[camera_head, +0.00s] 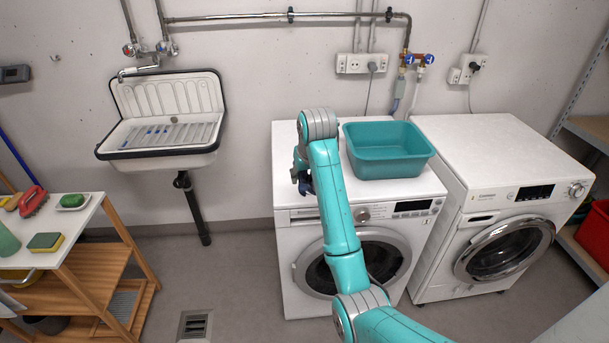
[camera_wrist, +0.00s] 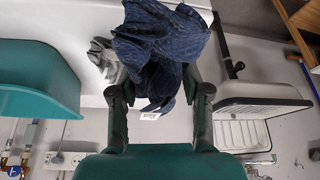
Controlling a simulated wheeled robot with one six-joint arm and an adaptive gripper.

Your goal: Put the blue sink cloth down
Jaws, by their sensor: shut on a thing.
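A crumpled dark blue cloth (camera_wrist: 155,35) hangs between the fingers of my gripper (camera_wrist: 160,92) in the wrist view. My gripper is shut on it. A grey crumpled piece (camera_wrist: 105,60) shows beside the blue cloth; I cannot tell if it is part of it or a separate cloth. In the head view my gripper (camera_head: 303,178) is at the left edge of the left washing machine's (camera_head: 375,192) top, mostly hidden by my arm, with a bit of dark cloth showing. I cannot tell whether the cloth touches the machine.
A teal basin (camera_head: 388,165) stands on the left machine, right of my gripper. The right machine's top (camera_head: 490,140) is clear. A wall sink (camera_head: 165,155) with small blue patches among its slats is at left. A shelf table (camera_head: 60,245) holds brushes and sponges.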

